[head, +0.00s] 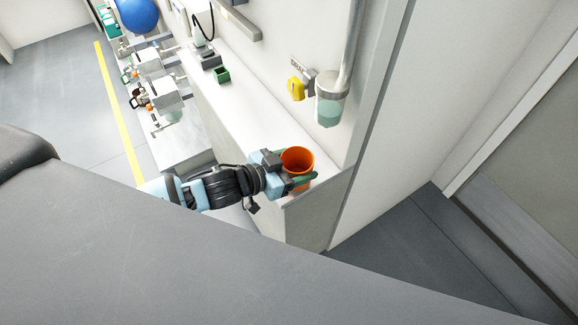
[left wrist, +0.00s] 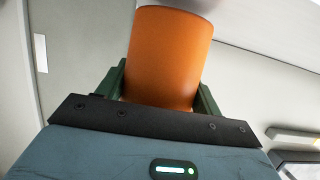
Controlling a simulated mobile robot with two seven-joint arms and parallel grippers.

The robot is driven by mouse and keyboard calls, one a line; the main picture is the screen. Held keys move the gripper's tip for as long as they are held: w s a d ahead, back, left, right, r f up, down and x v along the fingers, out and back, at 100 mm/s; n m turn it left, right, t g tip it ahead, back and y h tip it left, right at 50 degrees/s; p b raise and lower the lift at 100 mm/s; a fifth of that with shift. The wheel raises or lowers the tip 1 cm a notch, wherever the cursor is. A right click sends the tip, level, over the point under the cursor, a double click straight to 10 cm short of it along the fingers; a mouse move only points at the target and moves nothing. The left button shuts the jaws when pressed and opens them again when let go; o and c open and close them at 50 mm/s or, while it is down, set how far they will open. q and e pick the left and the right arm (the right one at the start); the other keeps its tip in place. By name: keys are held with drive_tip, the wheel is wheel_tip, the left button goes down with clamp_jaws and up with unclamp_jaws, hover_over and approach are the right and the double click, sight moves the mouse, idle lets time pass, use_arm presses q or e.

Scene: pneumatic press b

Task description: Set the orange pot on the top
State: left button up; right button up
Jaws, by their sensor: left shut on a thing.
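The orange pot (head: 297,161) is upright with its open rim facing up in the head view. It is over the near end of the white counter top (head: 243,112). My left gripper (head: 303,178) is shut on the pot, with its green fingers on either side. In the left wrist view the orange pot (left wrist: 168,58) fills the space between the two fingers of my left gripper (left wrist: 160,92). I cannot tell whether the pot's base touches the counter top. My right gripper does not show.
A clear cup on a pipe (head: 329,104) and a yellow item (head: 296,88) are on the wall behind the counter. A small green box (head: 221,75) sits farther along the counter. The counter between box and pot is clear. A lower bench with several devices (head: 160,90) stands left.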

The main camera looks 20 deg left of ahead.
sight(309, 159)
use_arm(q)
drive_tip(key=shift+w+d+f+b, duration=0.1)
drive_tip(key=shift+w+d+b, duration=0.05)
drive_tip(key=shift+w+d, duration=0.95)
drive_tip(key=shift+w+d+b, duration=0.15)
drive_tip(key=shift+w+d, duration=0.6)
drive_tip(key=shift+w, duration=0.5)
drive_tip(key=shift+w+p, duration=0.1)
drive_tip(key=shift+p, duration=0.2)
drive_tip(key=shift+f, duration=0.4)
idle(0.4)
drive_tip(key=o, duration=1.1)
